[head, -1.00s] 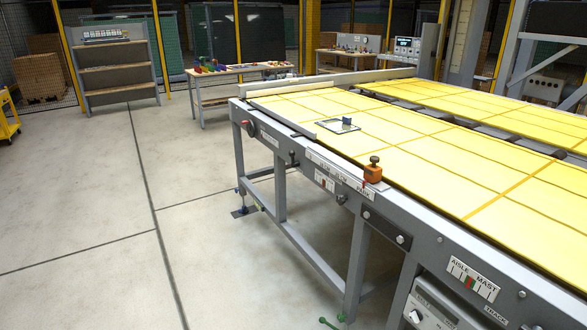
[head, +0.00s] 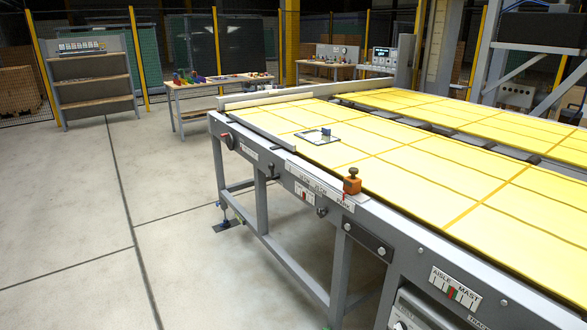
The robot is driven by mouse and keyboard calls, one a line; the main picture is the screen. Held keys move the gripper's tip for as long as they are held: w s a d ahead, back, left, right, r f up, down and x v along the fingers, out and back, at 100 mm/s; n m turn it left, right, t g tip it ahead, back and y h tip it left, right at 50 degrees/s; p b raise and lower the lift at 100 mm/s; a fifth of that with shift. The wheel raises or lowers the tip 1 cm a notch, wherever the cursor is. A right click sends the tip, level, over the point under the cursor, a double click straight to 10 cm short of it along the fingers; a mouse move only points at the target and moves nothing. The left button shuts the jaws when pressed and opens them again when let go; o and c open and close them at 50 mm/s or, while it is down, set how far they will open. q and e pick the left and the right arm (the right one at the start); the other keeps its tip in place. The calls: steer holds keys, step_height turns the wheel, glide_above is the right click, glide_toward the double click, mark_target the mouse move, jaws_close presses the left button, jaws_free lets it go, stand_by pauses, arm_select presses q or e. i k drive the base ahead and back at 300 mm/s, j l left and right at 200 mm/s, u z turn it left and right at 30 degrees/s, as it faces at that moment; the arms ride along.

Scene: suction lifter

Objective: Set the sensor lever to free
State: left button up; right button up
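The long grey machine frame (head: 262,172) carries several controls along its side, and I cannot read which one is the sensor lever. A red and black knob (head: 228,141) sits near the far corner, with a small white label (head: 250,153) beside it. A small black lever (head: 271,170) sits further along. A grey and black knob (head: 321,211) is below a long white scale plate (head: 318,184), beside a smaller plate with a red mark (head: 304,192). An orange block with a black knob (head: 351,184) stands at the plate's near end. Neither gripper is in view.
Yellow panels (head: 400,165) cover the machine top, with a small glass plate with a blue piece (head: 318,135) on them. An "AISLE MAST" plate (head: 454,289) is at the near right. A workbench (head: 215,82) and shelf (head: 95,83) stand behind. The floor at left is clear.

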mark_target(273, 177)
steer(key=i+j+z, duration=0.25)
steer(key=z, duration=0.2)
steer(key=i+j+z, duration=0.3)
steer(key=z, duration=0.15)
steer(key=j, duration=0.1)
